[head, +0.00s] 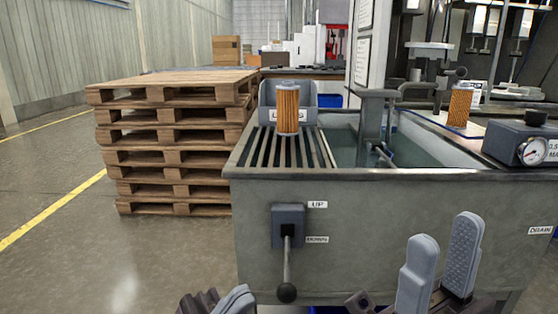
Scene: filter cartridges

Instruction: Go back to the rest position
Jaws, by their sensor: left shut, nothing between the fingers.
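My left gripper (232,301) shows at the bottom edge, left of the lever, only partly in frame; it is shut and holds nothing. My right gripper (441,262) is at the bottom right, in front of the tank's front wall, its two grey fingers pointing up and apart with nothing between them. One orange filter cartridge (288,110) stands upright on the slatted rack at the tank's left. Another orange cartridge (460,106) stands upright at the tank's far right side. Both grippers are apart from the cartridges.
The grey tank (380,215) fills the middle and right. On its front a lever (287,262) hangs down between UP and DOWN labels. A pressure gauge (531,151) sits at the right rim. Stacked wooden pallets (175,140) stand at left; the floor in front of them is clear.

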